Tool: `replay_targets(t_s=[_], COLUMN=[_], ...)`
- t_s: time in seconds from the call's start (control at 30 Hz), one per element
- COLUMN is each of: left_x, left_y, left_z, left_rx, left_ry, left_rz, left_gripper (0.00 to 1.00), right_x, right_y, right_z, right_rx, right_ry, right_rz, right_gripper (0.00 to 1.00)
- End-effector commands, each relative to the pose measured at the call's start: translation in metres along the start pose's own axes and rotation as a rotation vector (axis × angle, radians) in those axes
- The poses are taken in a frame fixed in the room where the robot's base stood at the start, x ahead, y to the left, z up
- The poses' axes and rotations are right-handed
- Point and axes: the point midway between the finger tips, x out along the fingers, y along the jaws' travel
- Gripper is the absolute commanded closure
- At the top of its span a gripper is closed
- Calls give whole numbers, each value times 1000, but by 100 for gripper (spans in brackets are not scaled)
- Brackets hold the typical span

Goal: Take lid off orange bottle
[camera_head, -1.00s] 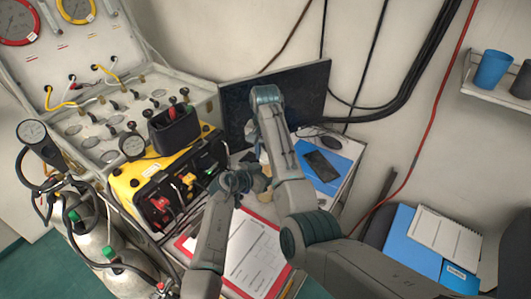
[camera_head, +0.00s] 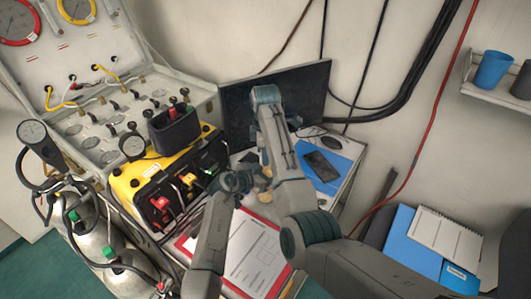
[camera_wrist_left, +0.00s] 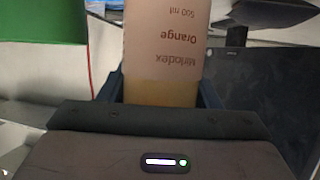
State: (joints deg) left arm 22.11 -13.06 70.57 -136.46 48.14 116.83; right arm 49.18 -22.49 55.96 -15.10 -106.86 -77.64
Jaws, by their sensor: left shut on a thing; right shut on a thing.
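The orange bottle (camera_wrist_left: 165,60) fills the middle of the left wrist view, with a pale label reading "Orange" upside down. A yellowish band of it shows below the label. My left gripper (camera_wrist_left: 160,95) is shut on it, one finger at each side. In the head view my left gripper (camera_head: 240,182) is beside the right one, over the bench. My right gripper (camera_head: 263,160) is mostly behind my own right forearm. It is shut, apparently on the lid, but the lid itself is hidden. I cannot tell whether lid and bottle are apart.
A yellow case (camera_head: 125,187) stands close to the left, with gas cylinders (camera_head: 95,250) beyond. A red clipboard (camera_head: 278,287) lies in front. A dark monitor (camera_head: 315,85) stands behind. A blue folder (camera_head: 343,155) with a phone (camera_head: 320,166) lies to the right.

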Motion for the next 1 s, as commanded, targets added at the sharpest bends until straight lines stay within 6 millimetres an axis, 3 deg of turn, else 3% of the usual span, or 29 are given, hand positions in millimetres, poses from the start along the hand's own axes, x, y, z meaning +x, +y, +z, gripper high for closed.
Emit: replay_targets(t_s=[0.7, 1.0], left_x=[0, 0], left_y=[0, 0], left_z=[1, 1], left_rx=[1, 1], left_ry=[-2, -2], left_rz=[0, 0], left_gripper=[100, 100], right_x=[-2, -2], right_y=[1, 1], right_z=[2, 2], right_rx=[-1294, -1450], right_ry=[-5, -6], right_rz=[2, 2], right_gripper=[96, 96])
